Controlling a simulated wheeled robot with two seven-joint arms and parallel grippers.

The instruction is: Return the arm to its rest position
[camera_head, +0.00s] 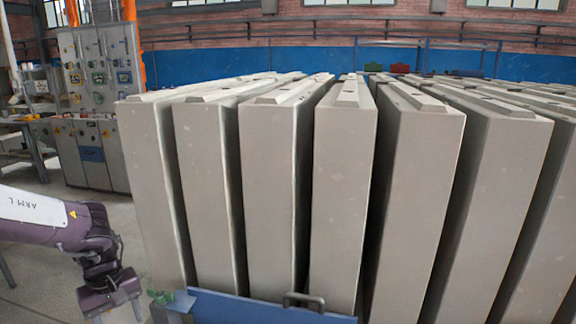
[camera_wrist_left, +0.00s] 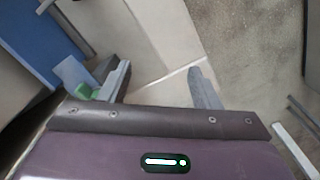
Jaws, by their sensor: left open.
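My left arm (camera_head: 50,222), purple and white and marked "ARM L", comes in from the left in the head view. My left gripper (camera_head: 118,311) points down at the lower left, beside the front of the panel row. In the left wrist view its two grey fingers (camera_wrist_left: 160,88) stand apart, with nothing seen held between them. The fingertips are partly cut off at the bottom of the head view. My right gripper is in neither view.
Tall grey panels (camera_head: 276,190) stand in a row across the middle and right. A blue board (camera_head: 250,308) with a black handle (camera_head: 304,301) lies low in front. A green part (camera_head: 180,300) sits near my gripper. A control cabinet (camera_head: 100,70) stands behind left; floor is open there.

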